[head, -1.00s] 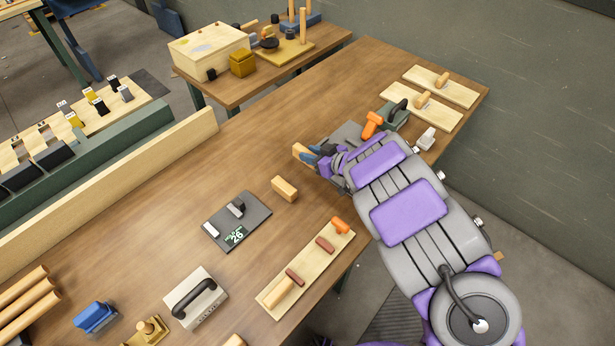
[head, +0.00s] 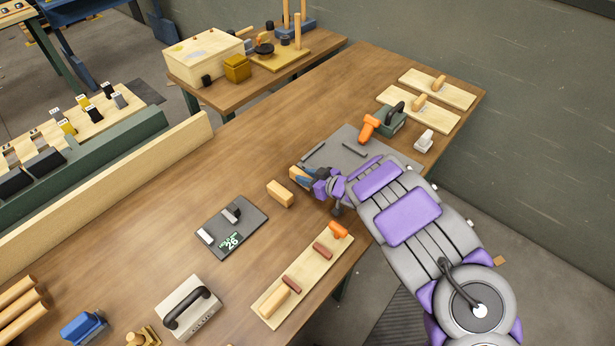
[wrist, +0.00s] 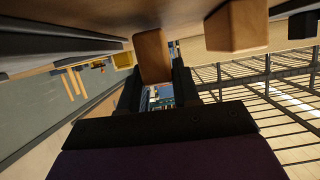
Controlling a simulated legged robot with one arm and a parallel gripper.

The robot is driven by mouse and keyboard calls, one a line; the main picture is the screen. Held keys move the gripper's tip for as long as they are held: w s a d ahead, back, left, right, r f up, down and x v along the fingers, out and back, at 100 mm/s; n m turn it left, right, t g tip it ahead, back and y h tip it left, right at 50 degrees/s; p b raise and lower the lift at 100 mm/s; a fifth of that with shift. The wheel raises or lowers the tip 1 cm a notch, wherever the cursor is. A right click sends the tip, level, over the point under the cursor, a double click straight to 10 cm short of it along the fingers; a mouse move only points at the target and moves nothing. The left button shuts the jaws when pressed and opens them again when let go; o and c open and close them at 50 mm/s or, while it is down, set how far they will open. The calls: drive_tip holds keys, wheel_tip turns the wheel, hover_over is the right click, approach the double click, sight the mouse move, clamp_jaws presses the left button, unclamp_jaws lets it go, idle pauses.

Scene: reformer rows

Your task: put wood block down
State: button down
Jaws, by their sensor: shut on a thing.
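My gripper (head: 308,177) is shut on a light wood block (head: 299,174) beside the left corner of the grey mat (head: 345,147). The fingers cover part of the block. In the wrist view the held block (wrist: 152,55) stands between the dark fingers, its far end close to the table surface. I cannot tell whether it touches. A second wood block (head: 280,193) lies on the table just left of and nearer than my gripper. It also shows in the wrist view (wrist: 237,25), apart from the held block.
An orange-handled tool (head: 369,128) and a green case (head: 390,121) stand behind the mat. Bare table lies beyond the second block.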

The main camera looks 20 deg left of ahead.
drive_tip(key=shift+a+f, duration=0.3)
drive_tip(key=shift+f, duration=0.15)
drive_tip(key=shift+s+d+f, duration=0.1)
drive_tip(key=c, duration=0.8)
unclamp_jaws()
drive_tip(key=shift+s+d+f, duration=0.1)
drive_tip(key=shift+f, duration=0.1)
drive_tip(key=shift+r, duration=0.5)
drive_tip(key=p+v, duration=0.2)
drive_tip(key=v, duration=1)
drive_tip(key=shift+r, duration=0.25)
